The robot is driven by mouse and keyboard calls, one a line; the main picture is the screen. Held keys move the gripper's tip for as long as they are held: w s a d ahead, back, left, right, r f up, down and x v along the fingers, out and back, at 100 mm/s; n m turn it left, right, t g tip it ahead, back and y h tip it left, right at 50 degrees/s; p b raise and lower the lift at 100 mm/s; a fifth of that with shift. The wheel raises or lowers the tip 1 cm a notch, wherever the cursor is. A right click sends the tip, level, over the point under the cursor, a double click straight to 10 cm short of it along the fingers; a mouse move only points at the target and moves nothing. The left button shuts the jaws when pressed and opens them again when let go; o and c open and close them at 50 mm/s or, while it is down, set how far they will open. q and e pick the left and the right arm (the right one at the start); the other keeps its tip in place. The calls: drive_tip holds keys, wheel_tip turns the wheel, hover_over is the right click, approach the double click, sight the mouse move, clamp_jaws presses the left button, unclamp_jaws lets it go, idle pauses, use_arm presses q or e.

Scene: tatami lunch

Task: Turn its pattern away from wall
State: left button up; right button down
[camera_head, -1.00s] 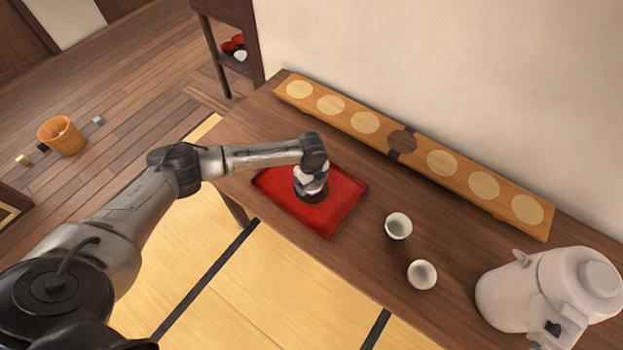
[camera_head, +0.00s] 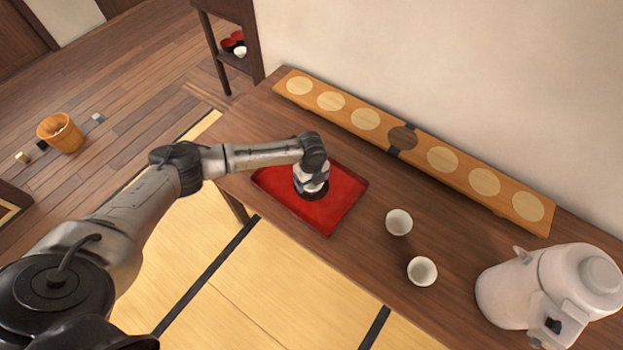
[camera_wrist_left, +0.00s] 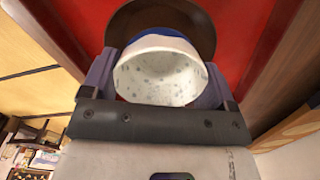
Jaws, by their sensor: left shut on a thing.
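My left gripper (camera_head: 312,178) is over the red tray (camera_head: 325,222) on the wooden table. It is shut on a white cup (camera_wrist_left: 160,78), with one finger on each side of it in the left wrist view. The cup's pale inside has small speckles, and a blue band shows at its far edge. The rest of its outer pattern is hidden. A round dark saucer (camera_wrist_left: 128,24) lies beyond the cup on the tray; whether the cup touches it I cannot tell. My right gripper is not in view.
Two white cups (camera_head: 399,222) (camera_head: 422,271) stand right of the tray. A white pot (camera_head: 530,290) is at the table's right. A long board with round inlays (camera_head: 465,178) lies along the wall. The table's front edge borders tatami.

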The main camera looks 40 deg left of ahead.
use_arm(q)
drive_tip(key=shift+f, duration=0.3)
drive_tip(key=o, duration=1)
drive_tip(key=shift+r, duration=0.1)
drive_tip(key=shift+r+p, duration=2.45)
drive_tip(key=shift+p, duration=0.05)
